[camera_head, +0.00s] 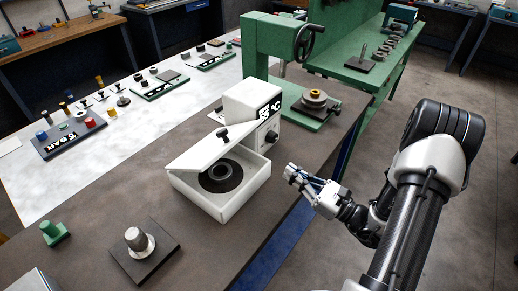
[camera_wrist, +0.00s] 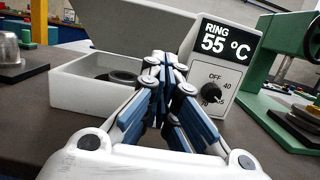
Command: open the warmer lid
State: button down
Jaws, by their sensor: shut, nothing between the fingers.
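The white warmer (camera_head: 232,205) stands on the dark bench, with a dark ring (camera_head: 221,176) on a round plate inside. Its white lid (camera_head: 196,151) is raised and tilted, leaving the box open toward the front; a black knob (camera_head: 222,134) shows on the lid. In the wrist view the lid (camera_wrist: 130,32) slants above the box wall (camera_wrist: 70,98), and the ring shows partly behind my fingers. My gripper (camera_head: 291,173) is shut and empty, right of the warmer and apart from it. Its fingertips (camera_wrist: 163,62) are in front of the box in the wrist view.
The warmer's control box (camera_head: 254,107) reads "RING 55 °C" and has a black dial (camera_wrist: 210,93). A green press (camera_head: 270,40) stands behind. A metal cylinder on a dark plate (camera_head: 152,262) and a green part (camera_head: 54,234) sit front left. Bench surface left of the warmer is clear.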

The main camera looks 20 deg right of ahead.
jog(key=x, duration=0.4)
jog(key=b+x, duration=0.1)
jog(key=x, duration=0.2)
jog(key=r+b+x, duration=0.1)
jog(key=x, duration=0.3)
jog(key=shift+w+r, duration=0.2)
jog(key=shift+w, duration=0.15)
jog(key=shift+w+a+r, duration=0.15)
jog(key=shift+w+r, duration=0.2)
jog(key=shift+r, duration=0.3)
jog(key=shift+r, duration=0.1)
